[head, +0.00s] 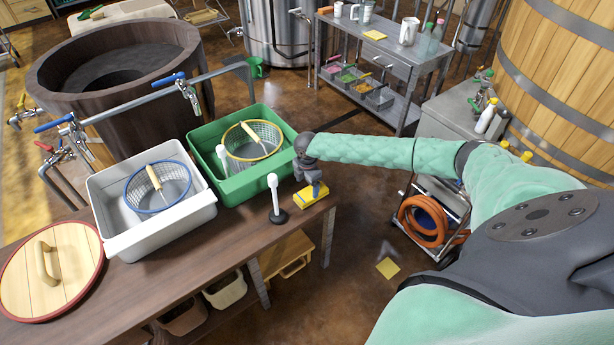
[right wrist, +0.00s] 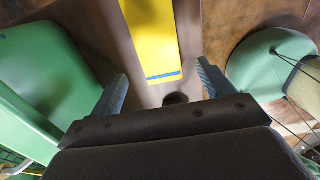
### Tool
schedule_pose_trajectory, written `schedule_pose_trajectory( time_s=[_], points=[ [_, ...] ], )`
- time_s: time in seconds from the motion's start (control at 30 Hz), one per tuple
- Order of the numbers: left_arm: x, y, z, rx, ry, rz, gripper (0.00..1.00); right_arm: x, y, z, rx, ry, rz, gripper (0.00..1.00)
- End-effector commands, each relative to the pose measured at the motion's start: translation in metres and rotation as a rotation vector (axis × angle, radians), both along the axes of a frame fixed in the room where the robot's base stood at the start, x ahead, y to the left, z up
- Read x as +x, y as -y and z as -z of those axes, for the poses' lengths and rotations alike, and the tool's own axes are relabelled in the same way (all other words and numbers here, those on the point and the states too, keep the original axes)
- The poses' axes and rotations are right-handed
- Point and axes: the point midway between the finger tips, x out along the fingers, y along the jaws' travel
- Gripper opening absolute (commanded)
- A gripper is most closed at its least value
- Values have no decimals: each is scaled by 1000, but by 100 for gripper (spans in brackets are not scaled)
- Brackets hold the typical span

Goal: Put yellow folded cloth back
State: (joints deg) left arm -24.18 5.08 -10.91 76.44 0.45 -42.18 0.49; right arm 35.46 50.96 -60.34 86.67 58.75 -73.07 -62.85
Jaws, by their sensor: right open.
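A yellow folded cloth (head: 310,197) with a blue stripe lies on the right end of the brown wooden table, just right of the green basin. My right gripper (head: 313,184) is right above it, pointing down. In the right wrist view the cloth (right wrist: 150,38) shows as a long yellow strip with a blue line near its end. It lies ahead of and between the spread fingers of my right gripper (right wrist: 161,88), with a gap on both sides. The jaws are open and empty. The gripper partly covers the cloth in the head view. My left gripper is out of view.
The green basin (head: 207,146) and a grey basin (head: 104,192) hold sieves. A white-handled tool (head: 274,200) stands on the table close left of the cloth. A round wooden lid (head: 25,275) lies at far left. Yellow squares lie on the floor (head: 388,267) and metal cart (head: 375,35).

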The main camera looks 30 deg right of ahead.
Motion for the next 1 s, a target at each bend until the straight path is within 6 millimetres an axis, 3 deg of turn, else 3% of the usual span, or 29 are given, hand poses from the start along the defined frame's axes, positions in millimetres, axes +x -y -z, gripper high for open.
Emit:
schedule_pose_trajectory(
  time_s=[0.2,0.4,1.0],
  points=[
    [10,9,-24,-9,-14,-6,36,1,0,-33,0,3,-2,80],
    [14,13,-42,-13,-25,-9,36,1,0,-55,0,2,-1,80],
    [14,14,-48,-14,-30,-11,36,1,0,-62,-1,1,-1,80]
  ],
)
